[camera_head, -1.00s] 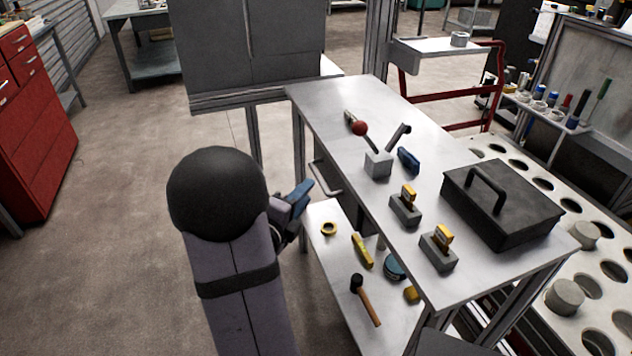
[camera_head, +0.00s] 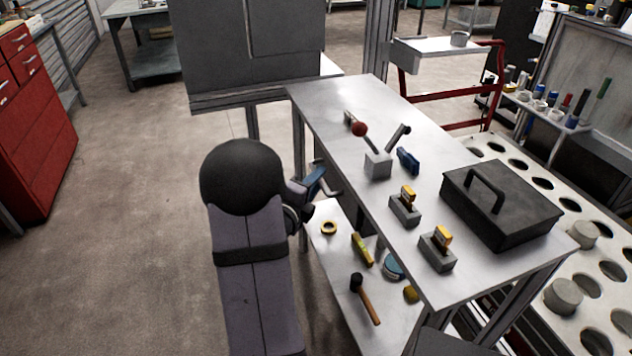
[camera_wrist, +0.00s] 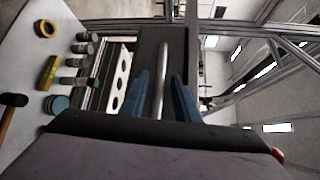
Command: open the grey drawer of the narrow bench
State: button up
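The narrow bench (camera_head: 335,98) has a pale top. Its drawer's bar handle (camera_head: 333,185) sticks out from the left side, under the top. The drawer front is hidden in the head view; in the wrist view a dark grey front (camera_wrist: 150,48) shows behind the handle (camera_wrist: 163,60). My gripper (camera_head: 318,184) is at the handle. In the wrist view my gripper (camera_wrist: 162,78) has its two blue fingers apart, one on each side of the bar, with gaps on both sides. The drawer looks closed, though its edges are hard to see.
A lower shelf (camera_head: 335,265) holds a tape roll, a hammer (camera_head: 368,303) and other small items. On the top stand a red-knobbed lever (camera_head: 377,163), two yellow-handled blocks and a black toolbox (camera_head: 500,205). The floor left of the bench is clear.

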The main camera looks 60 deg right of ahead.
grip_shut()
jog(key=shift+w+a, duration=0.15)
jog(key=w+a+b, duration=0.2)
jog(key=w+a, duration=1)
jog(key=shift+w+a+b, duration=0.15)
jog(key=shift+a+b, duration=0.05)
jog(key=shift+b, duration=0.15)
jog(key=shift+o, duration=0.5)
grip_release()
jog(key=a, duration=0.7)
jog(key=shift+r, duration=0.45)
jog(key=shift+a, duration=0.1)
